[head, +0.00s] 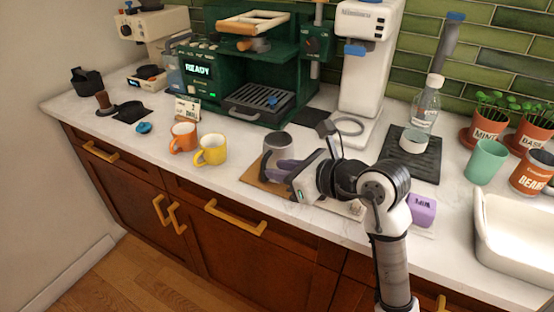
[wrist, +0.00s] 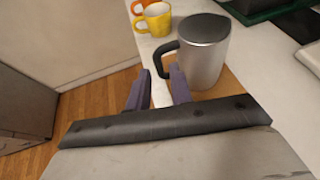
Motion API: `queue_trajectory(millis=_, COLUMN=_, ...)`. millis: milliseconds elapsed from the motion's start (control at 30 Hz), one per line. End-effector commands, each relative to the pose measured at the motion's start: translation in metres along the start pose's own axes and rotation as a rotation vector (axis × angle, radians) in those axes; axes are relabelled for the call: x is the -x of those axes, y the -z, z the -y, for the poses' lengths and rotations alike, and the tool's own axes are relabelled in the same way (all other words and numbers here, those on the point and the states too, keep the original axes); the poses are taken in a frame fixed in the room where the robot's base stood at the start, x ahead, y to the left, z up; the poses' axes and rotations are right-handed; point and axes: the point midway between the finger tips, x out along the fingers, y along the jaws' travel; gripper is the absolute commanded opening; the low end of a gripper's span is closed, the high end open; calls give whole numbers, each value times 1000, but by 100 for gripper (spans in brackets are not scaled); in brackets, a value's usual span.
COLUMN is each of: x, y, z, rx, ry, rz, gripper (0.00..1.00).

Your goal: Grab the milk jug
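The milk jug (wrist: 205,55) is a silver metal pitcher with a black handle, upright on a brown board. In the head view the jug (head: 278,144) stands in front of the coffee machine, partly hidden behind my gripper (head: 284,166). In the wrist view my gripper (wrist: 160,82) is open, with its two purple-grey fingers apart. The jug's handle (wrist: 158,58) shows between and just beyond the fingertips. I cannot tell whether either finger touches it.
An orange mug (head: 183,138) and a yellow mug (head: 211,150) stand left of the jug. The green coffee machine (head: 250,70) is behind, and a white grinder (head: 368,60) is behind right. A purple container (head: 422,210) is beside my arm. The counter's front edge is close.

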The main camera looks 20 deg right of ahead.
Motion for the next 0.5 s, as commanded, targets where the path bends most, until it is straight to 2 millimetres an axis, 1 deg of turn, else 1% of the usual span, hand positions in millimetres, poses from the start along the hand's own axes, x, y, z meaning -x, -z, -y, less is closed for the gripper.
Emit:
queue_trajectory(millis=167, x=-14, y=-3, z=-2, rx=-2, ry=-3, rz=0, gripper=22)
queue_trajectory(millis=300, x=-36, y=-3, z=-3, rx=-3, ry=-5, rz=1, gripper=22)
queue_trajectory(millis=400, x=-48, y=-2, z=-3, rx=-1, ry=-3, rz=1, gripper=22)
queue_trajectory(millis=500, x=-54, y=0, z=-2, rx=0, ry=0, rz=1, gripper=22)
